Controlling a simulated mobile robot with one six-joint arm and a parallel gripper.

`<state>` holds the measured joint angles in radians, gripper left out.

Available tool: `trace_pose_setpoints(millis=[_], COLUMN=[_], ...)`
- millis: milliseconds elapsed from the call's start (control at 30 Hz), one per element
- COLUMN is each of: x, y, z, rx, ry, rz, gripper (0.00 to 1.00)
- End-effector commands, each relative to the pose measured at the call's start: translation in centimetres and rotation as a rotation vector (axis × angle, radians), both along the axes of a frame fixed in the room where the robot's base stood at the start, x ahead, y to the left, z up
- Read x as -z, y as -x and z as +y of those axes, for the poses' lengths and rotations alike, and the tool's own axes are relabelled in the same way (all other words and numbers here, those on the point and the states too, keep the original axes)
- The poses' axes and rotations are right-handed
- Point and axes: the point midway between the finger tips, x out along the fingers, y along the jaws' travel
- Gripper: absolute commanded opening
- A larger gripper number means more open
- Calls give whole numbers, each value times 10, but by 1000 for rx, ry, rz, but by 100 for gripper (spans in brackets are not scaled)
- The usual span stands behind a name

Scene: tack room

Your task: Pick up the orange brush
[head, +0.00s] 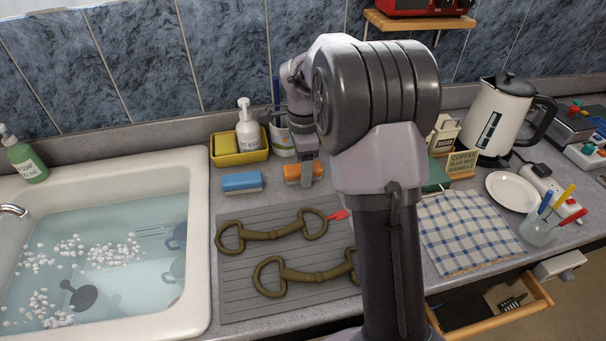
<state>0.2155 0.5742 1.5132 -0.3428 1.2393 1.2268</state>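The orange brush (291,173) lies on the counter behind the grey drainer mat, to the right of a blue brush (242,182). My gripper (307,178) points down at the orange brush, and a grey finger covers part of its right half. I cannot tell from this view whether the fingers touch the brush or whether they are open or shut. My arm hides the area to the right of the brush.
Two bronze bits (272,232) lie on the drainer mat (235,300) with a red-tipped item. A yellow caddy (228,158) with a white pump bottle (248,125) stands behind the brushes. The water-filled sink (195,250) is left; a checked cloth (465,232) and kettle (497,115) are right.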

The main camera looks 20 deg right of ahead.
Motion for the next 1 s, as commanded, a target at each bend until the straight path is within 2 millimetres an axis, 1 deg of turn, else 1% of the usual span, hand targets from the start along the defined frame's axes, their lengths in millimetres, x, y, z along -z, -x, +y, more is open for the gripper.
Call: trace_pose_setpoints(millis=[33, 100, 167, 200, 267, 567, 667, 867, 900, 1000], x=[0, 0, 0, 0, 0, -3, -12, -42, -39, -40], y=[0, 0, 0, 0, 0, 0, 0, 0, 8, 29], z=[0, 0, 0, 0, 0, 0, 0, 0, 3, 9], rx=[0, 0, 0, 0, 0, -1, -1, -1, -1, -1], ry=[0, 0, 0, 0, 0, 0, 0, 0, 0, 0], rz=[0, 0, 0, 0, 0, 0, -1, -1, 0, 0], gripper=[46, 32, 20, 13, 1, 0, 0, 0, 0, 0])
